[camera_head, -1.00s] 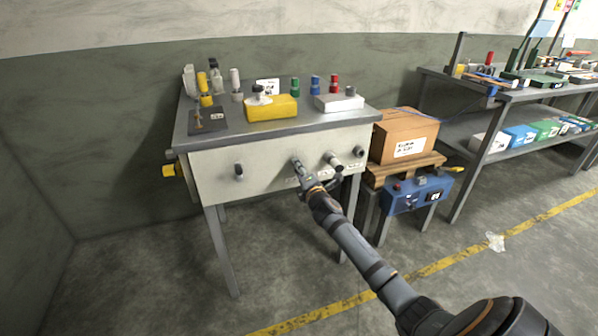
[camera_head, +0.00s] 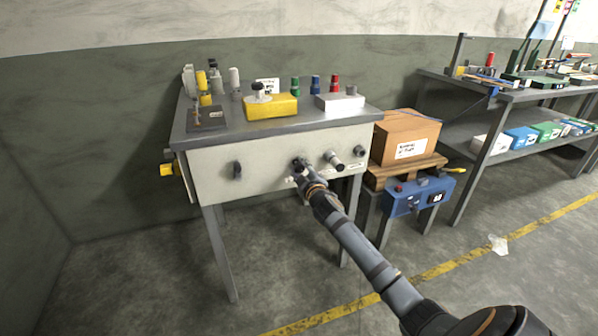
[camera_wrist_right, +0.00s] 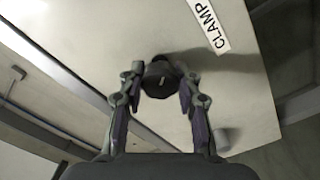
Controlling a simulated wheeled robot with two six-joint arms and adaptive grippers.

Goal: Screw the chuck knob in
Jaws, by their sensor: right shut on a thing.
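A dark round knob (camera_head: 299,164) sits on the pale front panel (camera_head: 210,178) of the workbench. In the right wrist view the knob (camera_wrist_right: 161,78) is between my fingertips, with a light mark on its face. My right gripper (camera_head: 303,172) is shut on this knob at the panel; its two fingers (camera_wrist_right: 159,82) touch the knob from both sides. A white label reading CLAMP (camera_wrist_right: 208,24) is on the panel near it. How deep the knob sits is hidden. My left gripper is in neither view.
Other knobs stick out of the panel: one at left (camera_head: 237,170), a pale-stemmed one (camera_head: 333,159) and a dark one (camera_head: 360,152) at right. A yellow box (camera_head: 272,108) is on the bench top.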

